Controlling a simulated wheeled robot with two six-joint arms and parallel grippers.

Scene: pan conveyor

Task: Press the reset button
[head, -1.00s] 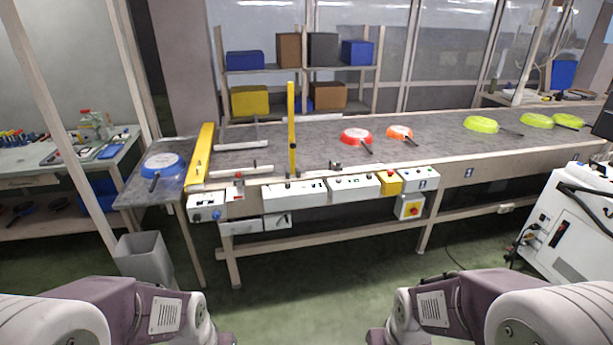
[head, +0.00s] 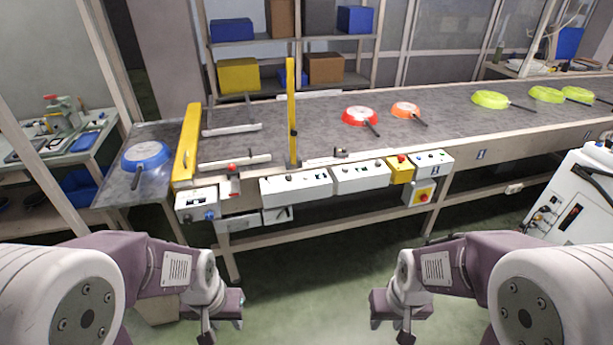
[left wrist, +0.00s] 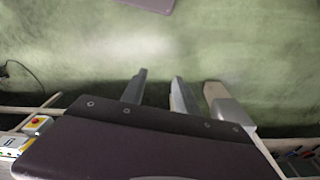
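Control boxes line the front edge of the conveyor table in the head view. The left box (head: 198,204) carries a blue button (head: 209,215). A red button (head: 232,168) stands just right of it. Two white boxes (head: 296,186) with small buttons follow, then a yellow box (head: 401,171) with a red button. A white box (head: 433,160) with small buttons is at the right end. I cannot read which one is the reset button. My left gripper (head: 208,335) hangs low in front of the table, apart from the boxes; its fingers look open and empty in the left wrist view (left wrist: 160,88). My right gripper (head: 405,335) hangs low too, its finger gap unclear.
A blue pan (head: 146,155) lies at the table's left end. Red (head: 360,116), orange (head: 406,110) and several green pans lie farther right. A yellow post (head: 292,115) rises from the conveyor. A white machine (head: 580,200) stands at the right. The floor between is clear.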

